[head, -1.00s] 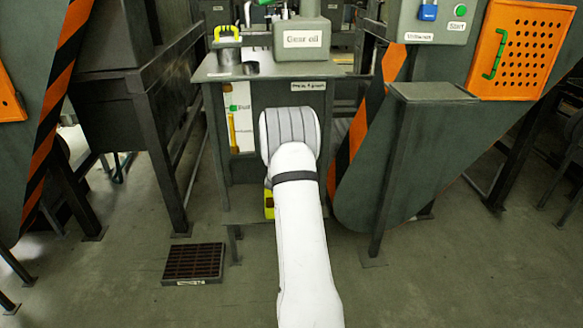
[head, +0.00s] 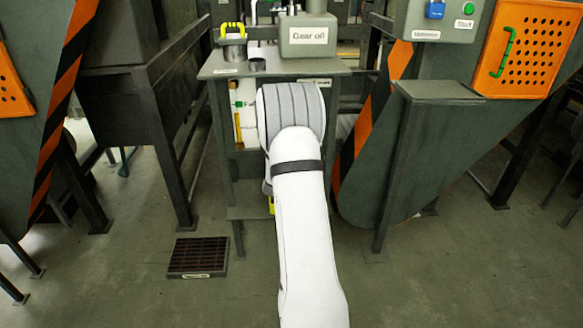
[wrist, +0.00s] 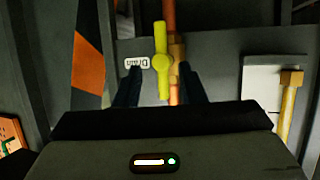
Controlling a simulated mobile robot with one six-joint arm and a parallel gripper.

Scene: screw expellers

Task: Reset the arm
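My arm (head: 300,225) reaches forward in the head view, with its grey-banded elbow in front of the steel stand. My gripper is hidden behind the arm in that view. In the wrist view my gripper (wrist: 161,72) shows two dark fingers standing apart, so it is open. A yellow valve handle (wrist: 161,50) on an orange-brown pipe (wrist: 170,20) shows between and beyond the fingers, with a label reading "Drain" (wrist: 136,62) to its left. Whether the fingers touch the valve I cannot tell; nothing is clearly gripped.
A gear oil tank (head: 308,38) and a dark cup (head: 257,66) stand on the stand's top (head: 222,68). Dark machine frames and striped posts (head: 357,140) flank the arm. A floor grate (head: 198,257) lies at lower left. The floor in front is open.

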